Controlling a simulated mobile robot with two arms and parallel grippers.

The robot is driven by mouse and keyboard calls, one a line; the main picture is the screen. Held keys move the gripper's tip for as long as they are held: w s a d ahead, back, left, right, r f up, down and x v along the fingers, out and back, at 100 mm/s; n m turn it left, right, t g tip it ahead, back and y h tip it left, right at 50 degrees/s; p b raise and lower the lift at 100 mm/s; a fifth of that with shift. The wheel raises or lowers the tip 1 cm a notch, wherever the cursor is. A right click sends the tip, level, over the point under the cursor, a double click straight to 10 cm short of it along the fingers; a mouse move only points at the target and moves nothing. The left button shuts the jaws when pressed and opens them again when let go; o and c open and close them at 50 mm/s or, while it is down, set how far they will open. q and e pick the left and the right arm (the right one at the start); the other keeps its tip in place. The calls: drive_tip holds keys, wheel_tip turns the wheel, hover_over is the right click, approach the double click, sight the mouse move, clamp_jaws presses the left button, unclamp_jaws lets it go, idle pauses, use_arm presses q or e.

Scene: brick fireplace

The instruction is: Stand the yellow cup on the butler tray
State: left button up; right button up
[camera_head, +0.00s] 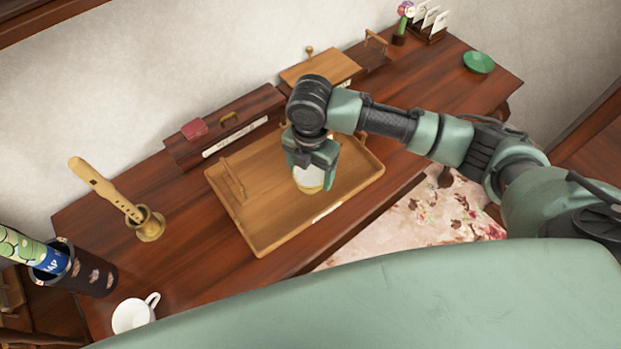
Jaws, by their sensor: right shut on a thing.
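The wooden butler tray (262,237) lies on the dark wooden table, with a handle at its left end. My right gripper (312,172) reaches in from the right and is over the tray. It is shut on a small cup (308,181), pale on top with a yellow lower part, which I take to be the yellow cup. The fingers cover part of the cup. I cannot tell whether its base touches the tray. My left gripper is not in view.
A white mug (131,314) stands at the table's near left. Wooden boxes (236,112) line the wall. A green dish (478,62) is far right.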

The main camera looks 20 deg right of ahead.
sight(311, 172)
drive_tip(key=shift+f, duration=2.25)
drive_tip(key=o, duration=1.5)
drive_tip(key=shift+f, duration=0.1)
wheel_tip(311, 172, up, 12)
drive_tip(key=shift+r+b, duration=0.15)
drive_tip(key=shift+b, duration=0.5)
